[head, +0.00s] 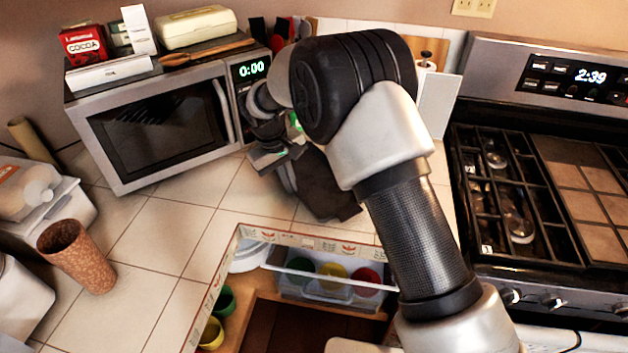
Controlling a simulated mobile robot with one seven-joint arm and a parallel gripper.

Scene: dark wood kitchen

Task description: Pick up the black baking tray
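A flat dark object, likely the black baking tray (327,190), is on or just above the tiled counter right of the microwave. My arm hides part of it. My gripper (272,158) is beside the microwave's right front edge, at the upper left end of the dark object. The gripper and the dark object overlap in this view. I cannot tell if they touch, or if the fingers are open or shut.
The microwave (160,130) stands close left of my gripper, with boxes and a wooden spoon (208,52) on top. The stove (540,190) is at right. An open drawer or cabinet (300,315) with cups lies below the counter. A brown cup (76,256) stands at left.

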